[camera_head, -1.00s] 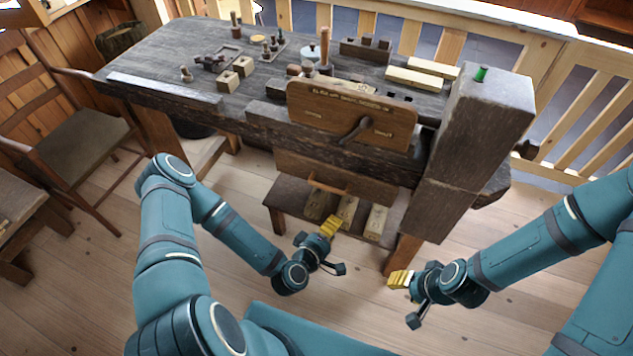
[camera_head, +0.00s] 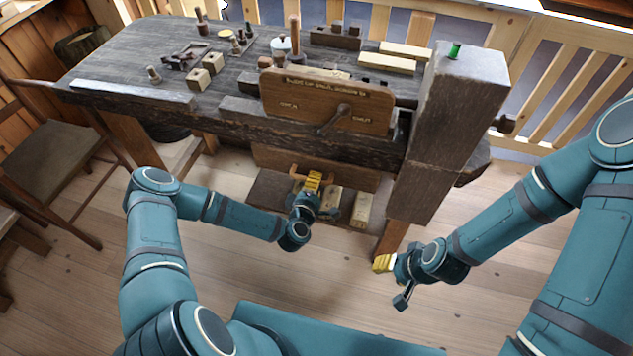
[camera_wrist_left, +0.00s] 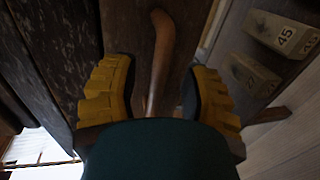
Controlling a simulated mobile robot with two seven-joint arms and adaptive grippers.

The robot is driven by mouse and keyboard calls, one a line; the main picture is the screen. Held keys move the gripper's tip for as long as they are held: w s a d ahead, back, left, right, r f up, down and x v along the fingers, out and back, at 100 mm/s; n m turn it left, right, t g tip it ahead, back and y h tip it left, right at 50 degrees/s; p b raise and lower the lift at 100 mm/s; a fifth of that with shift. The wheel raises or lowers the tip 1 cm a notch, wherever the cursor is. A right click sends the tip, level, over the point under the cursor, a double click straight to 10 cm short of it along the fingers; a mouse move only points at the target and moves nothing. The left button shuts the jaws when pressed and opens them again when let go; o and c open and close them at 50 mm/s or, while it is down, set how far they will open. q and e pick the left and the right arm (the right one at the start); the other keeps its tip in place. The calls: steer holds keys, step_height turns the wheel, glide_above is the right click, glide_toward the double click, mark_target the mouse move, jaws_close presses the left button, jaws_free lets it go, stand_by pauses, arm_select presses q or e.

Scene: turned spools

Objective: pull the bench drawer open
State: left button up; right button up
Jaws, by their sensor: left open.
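The bench drawer (camera_head: 350,177) is a brown wooden front under the dark bench's apron. It looks closed. Its wooden bar handle (camera_head: 297,170) is partly hidden behind my left gripper (camera_head: 314,182), which is at the handle's height. In the left wrist view the handle (camera_wrist_left: 162,45) runs between the two yellow fingers of my left gripper (camera_wrist_left: 157,95). The fingers stand apart, with a gap showing beside the handle. My right gripper (camera_head: 383,263) hangs low, right of the drawer, away from it; its jaw gap does not show clearly.
The bench (camera_head: 130,50) carries small turned pieces and blocks. A wooden board with a dark crank (camera_head: 335,118) is on its front, above the drawer. A thick post (camera_head: 425,150) stands to the right. A low shelf (camera_head: 270,195) with numbered blocks (camera_wrist_left: 282,34) lies below. Floor in front is clear.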

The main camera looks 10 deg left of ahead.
arm_select(q)
steer(key=shift+x, duration=0.95)
arm_select(e)
steer(key=shift+f, duration=0.15)
arm_select(q)
jaws_close()
steer(key=shift+s, duration=0.15)
